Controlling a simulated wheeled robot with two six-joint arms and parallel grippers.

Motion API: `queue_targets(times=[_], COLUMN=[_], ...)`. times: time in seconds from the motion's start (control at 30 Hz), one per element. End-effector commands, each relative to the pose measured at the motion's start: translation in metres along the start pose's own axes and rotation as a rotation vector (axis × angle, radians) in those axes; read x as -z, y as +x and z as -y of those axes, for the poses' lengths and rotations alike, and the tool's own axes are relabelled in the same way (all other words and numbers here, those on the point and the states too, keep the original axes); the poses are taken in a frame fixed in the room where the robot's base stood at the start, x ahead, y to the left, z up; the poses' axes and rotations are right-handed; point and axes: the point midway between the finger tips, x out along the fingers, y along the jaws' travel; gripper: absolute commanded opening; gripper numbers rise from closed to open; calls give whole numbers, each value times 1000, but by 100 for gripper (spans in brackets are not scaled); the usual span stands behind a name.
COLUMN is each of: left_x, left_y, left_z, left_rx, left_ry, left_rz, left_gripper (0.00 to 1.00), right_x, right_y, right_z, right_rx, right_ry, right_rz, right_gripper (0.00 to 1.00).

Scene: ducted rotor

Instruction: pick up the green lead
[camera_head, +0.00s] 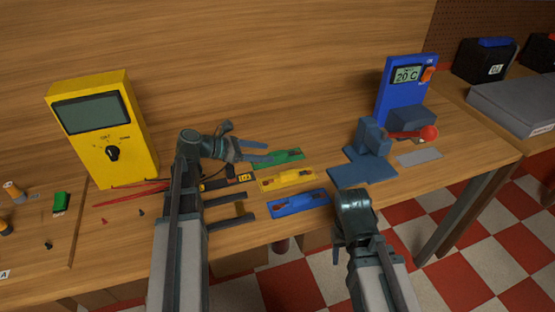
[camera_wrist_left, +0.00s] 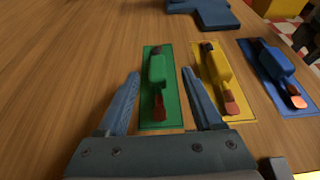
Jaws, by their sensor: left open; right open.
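The green lead (camera_wrist_left: 157,70) lies on a green mat (camera_wrist_left: 172,112), with a dark end at the far side and a reddish-brown end nearer me. My left gripper (camera_wrist_left: 161,76) is open, with its fingers to either side of the green lead and apart from it in the picture; their height above the mat is hard to tell. In the head view the green mat (camera_head: 289,155) is just beyond the left gripper's (camera_head: 265,151) fingertips. My right gripper (camera_head: 345,250) is open and empty near the table's front edge.
A yellow lead (camera_wrist_left: 214,72) and a blue lead (camera_wrist_left: 270,65) lie on matching mats beside the green one. A yellow meter (camera_head: 103,140) stands at left, a blue 20 C device (camera_head: 398,95) and blue-grey block (camera_head: 372,137) at right.

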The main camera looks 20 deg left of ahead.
Motion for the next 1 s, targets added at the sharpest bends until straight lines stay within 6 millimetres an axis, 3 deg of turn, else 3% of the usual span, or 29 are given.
queue_targets(times=[0.33,0.67,0.9,1.0], left_x=[2,5,3,3], left_y=[11,53,54,54], left_z=[-2,-5,-5,-5], left_rx=[-1,0,-1,-1], left_ry=[0,1,0,0], left_rz=[0,0,0,0], left_gripper=[68,68,68,50], right_x=[0,2,1,1], right_y=[6,25,24,24], right_z=[1,2,2,2], right_rx=[0,0,0,0], right_ry=[0,0,0,0], right_rz=[0,0,0,0], right_gripper=[50,50,50,50])
